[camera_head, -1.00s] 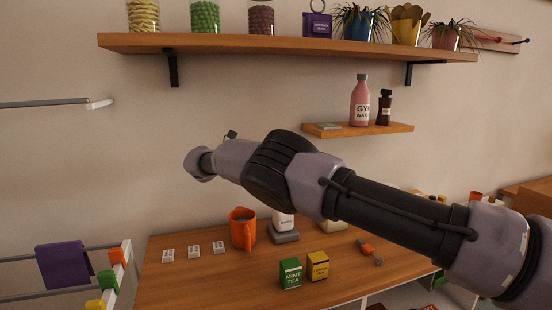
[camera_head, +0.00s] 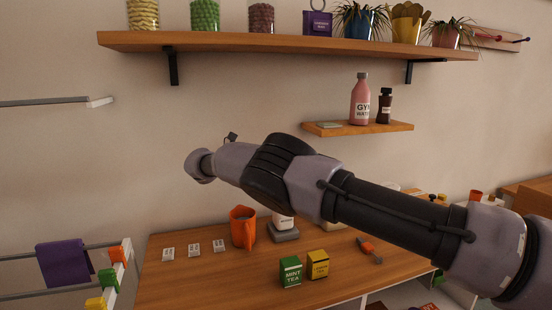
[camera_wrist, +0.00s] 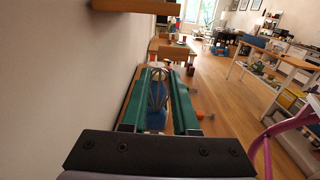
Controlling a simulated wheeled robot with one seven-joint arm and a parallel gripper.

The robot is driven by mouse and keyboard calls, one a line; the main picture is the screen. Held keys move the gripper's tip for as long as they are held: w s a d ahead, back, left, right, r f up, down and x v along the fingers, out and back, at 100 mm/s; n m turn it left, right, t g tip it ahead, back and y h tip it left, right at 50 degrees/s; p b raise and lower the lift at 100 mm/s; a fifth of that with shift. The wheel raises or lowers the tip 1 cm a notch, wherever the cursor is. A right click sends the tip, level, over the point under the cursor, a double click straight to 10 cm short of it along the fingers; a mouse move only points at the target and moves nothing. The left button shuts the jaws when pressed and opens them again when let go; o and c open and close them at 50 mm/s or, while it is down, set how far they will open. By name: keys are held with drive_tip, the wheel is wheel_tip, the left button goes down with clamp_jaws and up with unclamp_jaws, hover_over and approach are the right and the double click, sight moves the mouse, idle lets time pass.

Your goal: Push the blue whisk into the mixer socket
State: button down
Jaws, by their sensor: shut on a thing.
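In the wrist view, my gripper (camera_wrist: 157,112) has two green-faced fingers closed around the blue whisk, with its blue part (camera_wrist: 156,120) between them and its wire loops (camera_wrist: 158,90) beyond the tips. In the head view my own arm crosses the picture and hides the gripper and whisk.
An orange mug (camera_head: 242,228) stands left of the appliance. A green tea box (camera_head: 290,271) and a yellow one (camera_head: 318,264) are in front. A small shelf (camera_head: 335,131) holds bottles above my arm; a long shelf (camera_head: 290,50) runs higher. The table's left front is clear.

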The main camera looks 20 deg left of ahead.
drive_tip(key=shift+f, duration=1.8)
drive_tip(key=c, duration=0.6)
unclamp_jaws()
